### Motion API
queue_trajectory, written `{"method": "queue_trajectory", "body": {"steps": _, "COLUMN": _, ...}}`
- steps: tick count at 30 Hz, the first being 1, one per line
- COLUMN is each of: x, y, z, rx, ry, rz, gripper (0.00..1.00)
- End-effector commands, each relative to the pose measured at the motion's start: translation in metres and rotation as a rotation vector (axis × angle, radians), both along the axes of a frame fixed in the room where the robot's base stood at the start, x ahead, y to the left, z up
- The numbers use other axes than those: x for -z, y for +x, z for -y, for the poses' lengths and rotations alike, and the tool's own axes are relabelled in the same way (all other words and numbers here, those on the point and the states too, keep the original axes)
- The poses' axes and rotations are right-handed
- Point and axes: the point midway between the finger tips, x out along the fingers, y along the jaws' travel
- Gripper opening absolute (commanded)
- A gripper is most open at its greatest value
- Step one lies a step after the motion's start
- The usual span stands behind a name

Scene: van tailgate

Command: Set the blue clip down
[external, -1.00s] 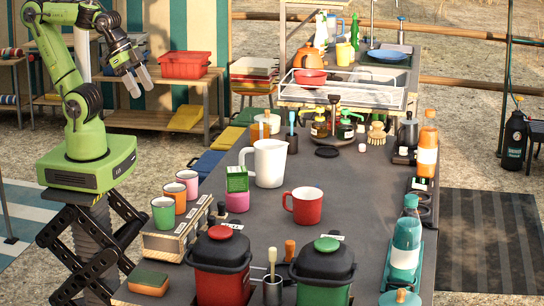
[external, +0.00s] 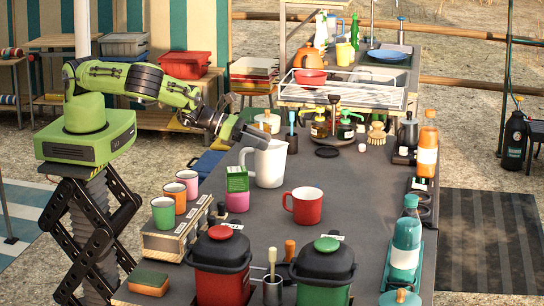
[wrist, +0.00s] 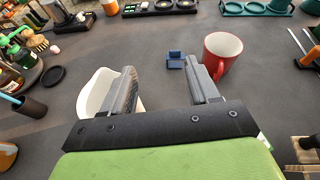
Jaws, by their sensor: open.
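A small blue clip (wrist: 175,60) shows in the wrist view, just past my right fingertip and left of the red mug (wrist: 222,52). It appears to rest on the dark tabletop, apart from my fingers. I cannot make the clip out in the external view. My gripper (wrist: 162,68) is open, with nothing seen between its fingers. In the external view my gripper (external: 256,138) is over the table's left edge, close to the top of the white pitcher (external: 269,165). The pitcher also shows behind my left finger in the wrist view (wrist: 95,93).
The red mug (external: 303,206) stands right of the pitcher. Pump bottles (external: 344,127) and a brush stand farther back. The table's middle, right of the mug and pitcher, is bare.

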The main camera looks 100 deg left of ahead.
Motion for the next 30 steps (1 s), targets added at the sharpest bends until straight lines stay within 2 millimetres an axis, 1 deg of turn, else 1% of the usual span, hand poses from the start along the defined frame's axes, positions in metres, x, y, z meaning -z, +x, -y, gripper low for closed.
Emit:
{"method": "queue_trajectory", "body": {"steps": 1, "x": 0.009, "y": 0.001, "z": 0.006, "rx": 0.074, "ry": 0.083, "rz": -0.004, "gripper": 0.6}}
{"method": "queue_trajectory", "body": {"steps": 3, "x": 0.031, "y": 0.003, "z": 0.011, "rx": 0.118, "ry": 0.098, "rz": -0.019, "gripper": 0.6}}
{"method": "queue_trajectory", "body": {"steps": 4, "x": 0.039, "y": 0.003, "z": 0.012, "rx": 0.125, "ry": 0.091, "rz": -0.025, "gripper": 0.6}}
{"method": "queue_trajectory", "body": {"steps": 6, "x": 0.049, "y": 0.004, "z": 0.014, "rx": 0.135, "ry": 0.079, "rz": -0.037, "gripper": 0.6}}
{"method": "queue_trajectory", "body": {"steps": 8, "x": 0.053, "y": 0.007, "z": 0.014, "rx": 0.137, "ry": 0.075, "rz": -0.04, "gripper": 0.6}}
{"method": "queue_trajectory", "body": {"steps": 11, "x": 0.062, "y": 0.022, "z": 0.015, "rx": 0.137, "ry": 0.07, "rz": -0.036, "gripper": 0.6}}
{"method": "queue_trajectory", "body": {"steps": 17, "x": 0.081, "y": 0.064, "z": 0.015, "rx": 0.137, "ry": 0.07, "rz": -0.038, "gripper": 0.6}}
{"method": "queue_trajectory", "body": {"steps": 18, "x": 0.085, "y": 0.073, "z": 0.015, "rx": 0.137, "ry": 0.07, "rz": -0.037, "gripper": 0.6}}
{"method": "queue_trajectory", "body": {"steps": 21, "x": 0.09, "y": 0.091, "z": 0.015, "rx": 0.135, "ry": 0.07, "rz": -0.04, "gripper": 0.6}}
{"method": "queue_trajectory", "body": {"steps": 26, "x": 0.094, "y": 0.108, "z": 0.014, "rx": 0.133, "ry": 0.071, "rz": -0.039, "gripper": 0.6}}
{"method": "queue_trajectory", "body": {"steps": 30, "x": 0.103, "y": 0.132, "z": 0.014, "rx": 0.133, "ry": 0.07, "rz": -0.038, "gripper": 0.6}}
